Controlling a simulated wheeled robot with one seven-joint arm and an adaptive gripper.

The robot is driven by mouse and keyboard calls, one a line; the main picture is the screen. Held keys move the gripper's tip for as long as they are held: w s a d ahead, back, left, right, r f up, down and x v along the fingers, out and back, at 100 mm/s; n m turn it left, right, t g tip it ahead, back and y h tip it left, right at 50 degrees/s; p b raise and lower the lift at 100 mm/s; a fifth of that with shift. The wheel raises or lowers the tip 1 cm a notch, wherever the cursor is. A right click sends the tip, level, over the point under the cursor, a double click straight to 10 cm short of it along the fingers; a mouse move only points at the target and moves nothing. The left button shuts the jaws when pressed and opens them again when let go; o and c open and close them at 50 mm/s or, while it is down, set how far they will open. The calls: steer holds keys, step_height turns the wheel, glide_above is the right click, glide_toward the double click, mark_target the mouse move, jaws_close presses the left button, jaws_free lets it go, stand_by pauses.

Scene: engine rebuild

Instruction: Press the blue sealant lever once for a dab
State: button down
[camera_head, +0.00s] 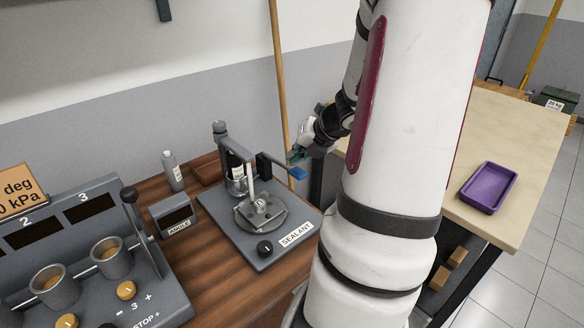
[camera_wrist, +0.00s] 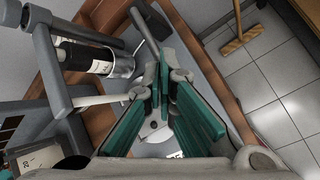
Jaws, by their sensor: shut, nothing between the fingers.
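The sealant dispenser stands on a grey base plate (camera_head: 225,222) labelled SEALANT. Its blue lever (camera_head: 298,173) sticks out to the right of the dispenser head. A round grey platform (camera_head: 272,222) with a small part on it sits below the nozzle. My gripper (camera_head: 293,156) is just above and behind the lever in the head view; I cannot tell whether it touches. In the wrist view my gripper (camera_wrist: 165,72) shows teal fingers brought together with nothing between them. The blue lever tip is not clearly visible there. The dark bottle (camera_wrist: 90,58) of the dispenser shows at upper left.
A white bottle (camera_head: 173,171) and a small grey gauge box (camera_head: 172,215) stand left of the dispenser on the wooden bench. A panel with cups (camera_head: 112,262) is further left. A purple tray (camera_head: 489,187) lies on the right table. A broom (camera_wrist: 238,38) stands beyond the bench.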

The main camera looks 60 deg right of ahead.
steer(key=shift+s+f+b, duration=0.15)
steer(key=shift+f+b, duration=0.9)
steer(key=shift+f, duration=0.3)
stand_by(1.1)
stand_by(0.5)
steer(key=shift+r+p, duration=1.75)
steer(key=shift+r, duration=0.1)
steer(key=shift+w+r, duration=0.1)
steer(key=shift+w, duration=0.1)
steer(key=shift+w+r+p, duration=0.15)
steer(key=shift+r+p, duration=2.15)
steer(key=shift+r, duration=0.1)
